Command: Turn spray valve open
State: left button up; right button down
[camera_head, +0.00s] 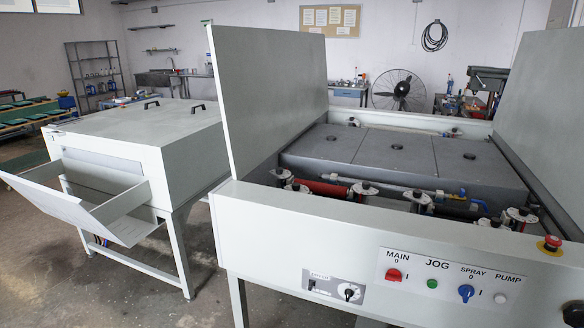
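The plate processor (300,215) stands in front of me with its lid panels raised. Inside its open top, a pale pipe (400,190) runs across in front of the grey covers. On the front panel is a blue knob (466,292) under the label SPRAY. Neither of my grippers can be made out in this view.
The panel also carries a red MAIN knob (394,275), a green JOG button (432,284) and a white PUMP button (500,298). A red emergency stop (551,243) is on the right rim. Raised side panels (268,95) flank the opening. A second white machine (140,150) stands left.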

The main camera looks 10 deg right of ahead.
aim_at(465, 291)
jog(key=z, duration=1.2)
